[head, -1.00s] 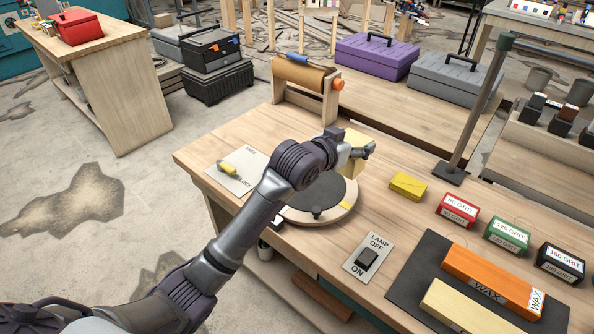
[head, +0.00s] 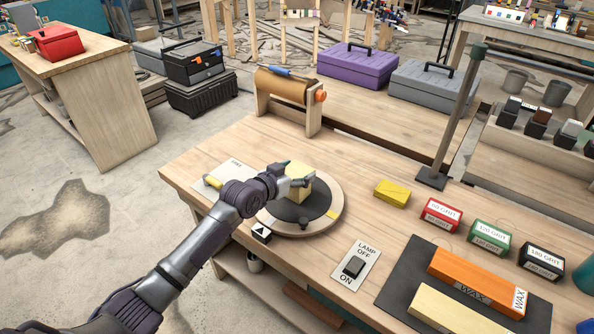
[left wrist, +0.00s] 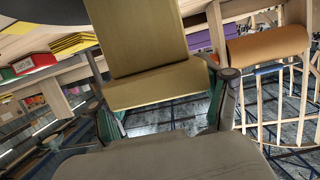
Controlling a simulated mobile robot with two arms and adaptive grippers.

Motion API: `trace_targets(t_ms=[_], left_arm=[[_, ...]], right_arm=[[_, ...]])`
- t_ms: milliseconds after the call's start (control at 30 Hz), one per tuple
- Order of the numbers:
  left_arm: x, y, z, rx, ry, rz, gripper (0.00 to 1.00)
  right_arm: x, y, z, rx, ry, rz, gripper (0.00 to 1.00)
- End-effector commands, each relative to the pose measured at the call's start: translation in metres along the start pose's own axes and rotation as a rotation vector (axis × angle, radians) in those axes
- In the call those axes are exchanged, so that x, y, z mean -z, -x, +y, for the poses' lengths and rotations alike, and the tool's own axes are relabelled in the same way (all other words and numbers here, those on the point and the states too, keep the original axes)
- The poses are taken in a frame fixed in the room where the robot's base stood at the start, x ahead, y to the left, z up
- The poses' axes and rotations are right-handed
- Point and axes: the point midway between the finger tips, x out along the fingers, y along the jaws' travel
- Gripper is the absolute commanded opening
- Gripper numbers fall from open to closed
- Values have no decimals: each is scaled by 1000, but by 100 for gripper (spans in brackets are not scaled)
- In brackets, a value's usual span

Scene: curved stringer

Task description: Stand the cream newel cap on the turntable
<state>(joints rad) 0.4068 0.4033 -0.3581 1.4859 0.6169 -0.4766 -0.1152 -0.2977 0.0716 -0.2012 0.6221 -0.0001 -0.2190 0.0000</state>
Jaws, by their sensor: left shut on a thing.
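The cream newel cap (head: 298,190) is a pale yellowish block held over the dark top of the turntable (head: 336,203), a round disc with a wooden rim. My left gripper (head: 292,178) is shut on the cap. In the left wrist view the cap (left wrist: 150,88) sits between the two fingertips of my left gripper (left wrist: 165,103). The cap looks close to upright and low over the disc. I cannot tell whether its underside touches the disc. My right gripper is not in view.
Beside the turntable are a black arrow block (head: 261,233), a lamp switch plate (head: 355,267) and a yellow block (head: 392,193). A paper roll stand (head: 290,95) is behind and a lamp post (head: 455,120) stands at the right. The bench between them is clear.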

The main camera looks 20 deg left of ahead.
Motion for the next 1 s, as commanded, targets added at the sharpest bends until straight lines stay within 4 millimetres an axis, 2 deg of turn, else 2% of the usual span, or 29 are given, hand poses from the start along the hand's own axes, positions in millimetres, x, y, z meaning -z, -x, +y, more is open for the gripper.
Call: trace_targets(t_ms=[300,333,433,833,1000], left_arm=[[-3,-1,0,0,-1,3,34],[-2,-1,0,0,-1,1,81],[-2,-1,0,0,-1,1,98],[2,0,0,0,-1,2,100],[0,22,0,0,-3,1,100]], right_arm=[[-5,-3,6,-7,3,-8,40],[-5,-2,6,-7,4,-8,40],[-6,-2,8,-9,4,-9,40],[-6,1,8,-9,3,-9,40],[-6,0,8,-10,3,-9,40]])
